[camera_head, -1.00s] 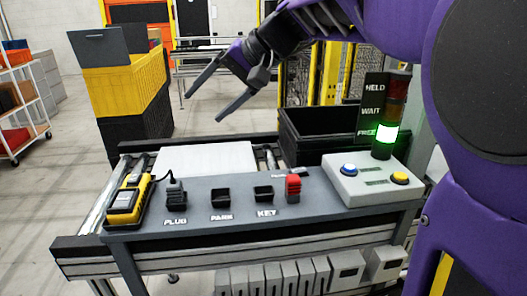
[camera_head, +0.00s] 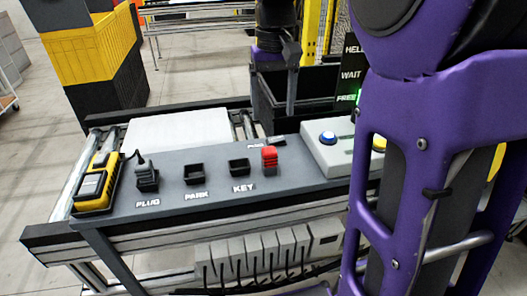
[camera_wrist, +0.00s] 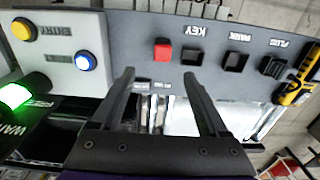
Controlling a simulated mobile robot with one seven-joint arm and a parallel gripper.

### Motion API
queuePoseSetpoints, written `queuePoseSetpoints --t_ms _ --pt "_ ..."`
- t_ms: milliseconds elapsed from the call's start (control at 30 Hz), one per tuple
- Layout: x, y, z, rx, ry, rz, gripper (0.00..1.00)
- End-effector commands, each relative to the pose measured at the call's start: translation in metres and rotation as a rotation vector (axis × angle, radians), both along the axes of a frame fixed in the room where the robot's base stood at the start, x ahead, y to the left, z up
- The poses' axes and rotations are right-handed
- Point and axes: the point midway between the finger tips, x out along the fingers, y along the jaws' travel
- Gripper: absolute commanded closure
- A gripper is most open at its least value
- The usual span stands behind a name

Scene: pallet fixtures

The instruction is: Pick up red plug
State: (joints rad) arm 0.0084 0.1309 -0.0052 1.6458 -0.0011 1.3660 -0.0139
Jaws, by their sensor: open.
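The red plug (camera_head: 269,158) stands upright on the grey fixture panel (camera_head: 215,183), just right of the KEY socket (camera_head: 238,167). In the wrist view the red plug (camera_wrist: 162,50) shows beyond the fingertips, near the middle. My gripper (camera_head: 291,112) is above and behind the plug in the head view, pointing down, seen nearly edge-on. In the wrist view my gripper (camera_wrist: 158,76) has its two fingers wide apart with nothing between them. The PARK socket (camera_head: 195,174) looks empty. A black plug with a cable (camera_head: 147,177) sits at the PLUG socket.
A control box (camera_head: 322,150) with blue and yellow buttons stands right of the plug. A black bin (camera_head: 262,105) is behind. A yellow handheld device (camera_head: 97,183) lies at the left end, and a white plate (camera_head: 180,130) lies behind the sockets. My arm hides the right side.

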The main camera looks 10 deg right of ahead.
Motion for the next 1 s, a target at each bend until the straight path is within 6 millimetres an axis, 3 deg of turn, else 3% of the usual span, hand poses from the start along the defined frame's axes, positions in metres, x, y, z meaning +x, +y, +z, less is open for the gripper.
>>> queuePoseSetpoints --t_ms 100,300,533,800,1000 --pt "-0.001 0.0 -0.027 0.001 0.004 0.0 0.22" --pt "0.0 0.001 -0.061 0.001 0.003 0.0 0.22" --pt "0.0 0.002 -0.077 0.002 0.0 0.0 0.22" --pt "0.001 0.006 -0.115 0.002 0.001 -0.001 0.22" --pt "0.002 0.005 -0.123 0.002 -0.001 -0.001 0.22"
